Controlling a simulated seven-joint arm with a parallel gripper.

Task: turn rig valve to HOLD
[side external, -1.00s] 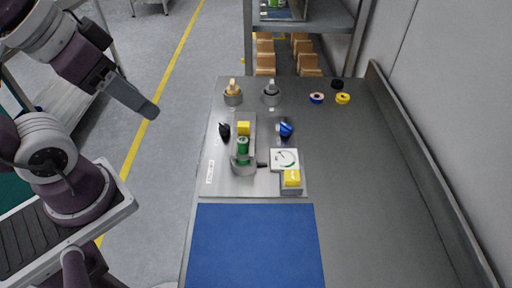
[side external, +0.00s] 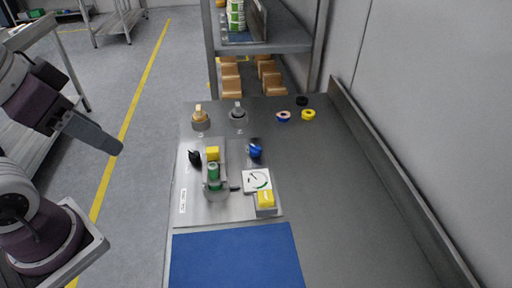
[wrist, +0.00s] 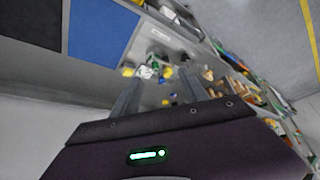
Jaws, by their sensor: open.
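The rig is a metal plate (side external: 205,214) on the bench. It carries a green cylinder (side external: 213,174) in a grey holder, a black knob (side external: 194,157) at left and a blue knob (side external: 255,151) at right. I cannot tell which knob is the rig valve, and no HOLD mark is readable. A white dial gauge (side external: 257,181) sits at right, with a yellow-topped block (side external: 265,200) in front. My gripper (side external: 116,147) is left of the bench, apart from the rig. In the wrist view my gripper (wrist: 159,78) has its fingers spread and empty, with the rig small beyond them.
A blue mat (side external: 237,257) lies in front of the plate. Two grey fittings, one tan-topped (side external: 200,118) and one grey-topped (side external: 238,116), stand behind it. Tape rolls, one yellow (side external: 308,115), lie at back right. A shelf (side external: 262,38) stands behind. The bench's right side is clear.

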